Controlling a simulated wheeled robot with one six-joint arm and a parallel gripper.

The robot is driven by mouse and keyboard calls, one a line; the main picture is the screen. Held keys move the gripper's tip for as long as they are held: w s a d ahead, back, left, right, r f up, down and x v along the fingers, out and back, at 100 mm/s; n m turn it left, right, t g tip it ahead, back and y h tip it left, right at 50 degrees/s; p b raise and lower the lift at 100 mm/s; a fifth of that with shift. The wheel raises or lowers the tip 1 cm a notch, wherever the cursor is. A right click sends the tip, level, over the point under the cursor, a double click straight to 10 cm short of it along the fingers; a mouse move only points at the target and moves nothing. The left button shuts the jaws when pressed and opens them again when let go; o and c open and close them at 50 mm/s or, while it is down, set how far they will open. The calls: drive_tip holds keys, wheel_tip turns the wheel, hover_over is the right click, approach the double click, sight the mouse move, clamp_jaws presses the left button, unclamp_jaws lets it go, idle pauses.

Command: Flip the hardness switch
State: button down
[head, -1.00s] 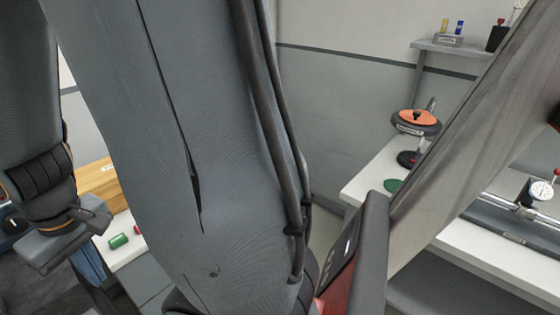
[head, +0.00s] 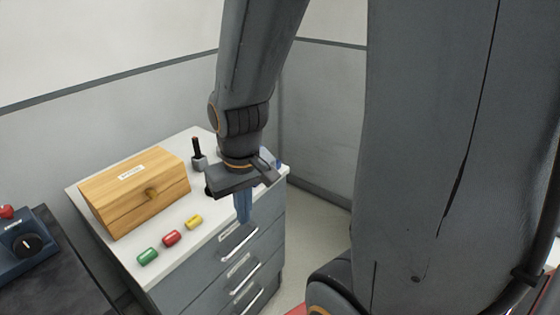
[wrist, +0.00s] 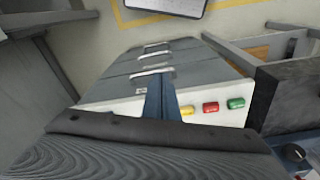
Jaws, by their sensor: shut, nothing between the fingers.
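No switch that I can identify as the hardness switch shows in either view. A blue box (head: 22,250) with a black knob and a red button on top stands at the left edge of the head view. My gripper (head: 243,220) points down at the front edge of the white-topped drawer cabinet (head: 215,215), right of the box and well apart from it. Its blue fingers (wrist: 161,98) are shut and empty in the wrist view.
A wooden box (head: 130,200) lies on the cabinet top. Green (head: 148,257), red (head: 172,238) and yellow (head: 194,222) cylinders lie in front of it. A dark bench (head: 65,275) stands at the left. Floor shows right of the cabinet.

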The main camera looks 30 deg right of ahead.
drive_tip(key=w+d+r+n+t+y+p, duration=0.1)
drive_tip(key=w+d+n, duration=0.7)
drive_tip(key=n, duration=0.8)
drive_tip(key=w+d+r+n+t+y+p, duration=0.1)
drive_tip(key=w+d+r+n+t+p, duration=0.3)
drive_tip(key=w+d+n, duration=0.5)
drive_tip(key=w+n+t, duration=0.2)
drive_tip(key=w+n, duration=0.2)
drive_tip(key=n, duration=0.3)
drive_tip(key=shift+d+r+n+t+y, duration=0.15)
drive_tip(key=shift+r+n+t+y, duration=0.15)
drive_tip(key=shift+r+n, duration=0.1)
drive_tip(key=shift+f, duration=0.15)
drive_tip(key=f+b, duration=0.2)
drive_tip(key=f, duration=0.1)
drive_tip(key=d+f+b, duration=0.1)
drive_tip(key=f+b, duration=0.4)
drive_tip(key=shift+w+d+f, duration=0.15)
drive_tip(key=shift+w+f, duration=0.1)
drive_tip(key=shift+f, duration=0.05)
